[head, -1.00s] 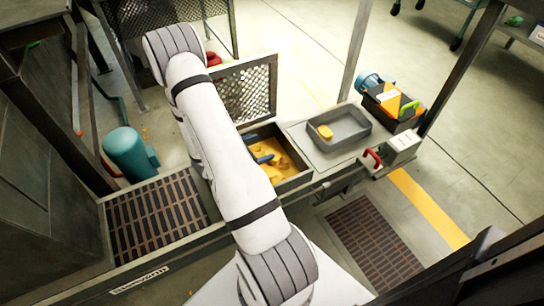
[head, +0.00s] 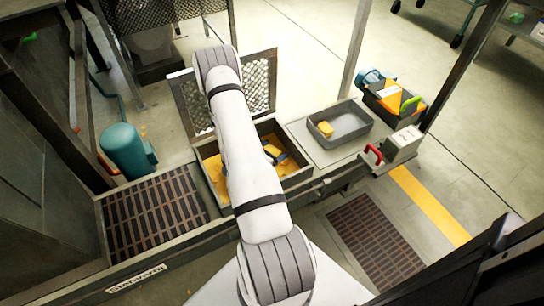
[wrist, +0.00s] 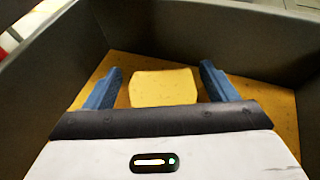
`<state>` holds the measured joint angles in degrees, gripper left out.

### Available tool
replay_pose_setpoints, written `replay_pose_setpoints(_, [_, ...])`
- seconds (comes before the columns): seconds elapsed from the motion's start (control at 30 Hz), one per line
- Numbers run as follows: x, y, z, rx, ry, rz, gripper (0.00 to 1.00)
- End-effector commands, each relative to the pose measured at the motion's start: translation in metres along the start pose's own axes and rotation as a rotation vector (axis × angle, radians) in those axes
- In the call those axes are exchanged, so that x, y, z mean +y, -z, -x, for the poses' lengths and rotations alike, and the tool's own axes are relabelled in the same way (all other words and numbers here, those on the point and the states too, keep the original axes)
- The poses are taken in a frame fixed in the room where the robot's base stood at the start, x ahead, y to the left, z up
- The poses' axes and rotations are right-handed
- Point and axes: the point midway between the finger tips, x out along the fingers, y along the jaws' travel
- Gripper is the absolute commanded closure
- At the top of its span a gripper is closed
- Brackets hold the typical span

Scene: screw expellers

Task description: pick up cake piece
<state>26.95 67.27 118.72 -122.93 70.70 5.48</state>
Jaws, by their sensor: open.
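A yellow cake piece (wrist: 163,88) lies in the dark-walled bin (wrist: 270,42), between the two blue fingers of my gripper (wrist: 162,72) in the wrist view. The fingers stand apart, with a gap on each side of the piece. In the head view, my gripper (head: 273,153) shows as blue finger parts inside the bin (head: 302,176), with some yellow beside it. My white arm hides the middle of the bin there. Yellow material covers the bin floor. Another yellow piece (head: 325,129) lies in the grey tray (head: 350,122) to the right.
The bin's tall walls surround my gripper closely. A mesh panel (head: 259,82) stands behind the bin. A white box with a red handle (head: 402,145) and a dark toolbox (head: 391,103) are right of the tray. A teal cylinder (head: 124,152) stands at the left.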

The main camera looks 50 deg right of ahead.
Motion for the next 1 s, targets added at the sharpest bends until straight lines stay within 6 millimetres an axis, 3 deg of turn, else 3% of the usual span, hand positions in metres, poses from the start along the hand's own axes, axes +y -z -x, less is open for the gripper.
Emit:
replay_pose_setpoints(0.23, [-0.0003, -0.0004, -0.0015, 0.001, 0.001, 0.001, 0.22])
replay_pose_setpoints(0.8, [-0.0007, -0.0005, -0.0016, 0.001, 0.002, 0.0, 0.69])
replay_pose_setpoints(1.0, [-0.0008, -0.001, -0.0016, 0.0, 0.002, 0.0, 0.69])
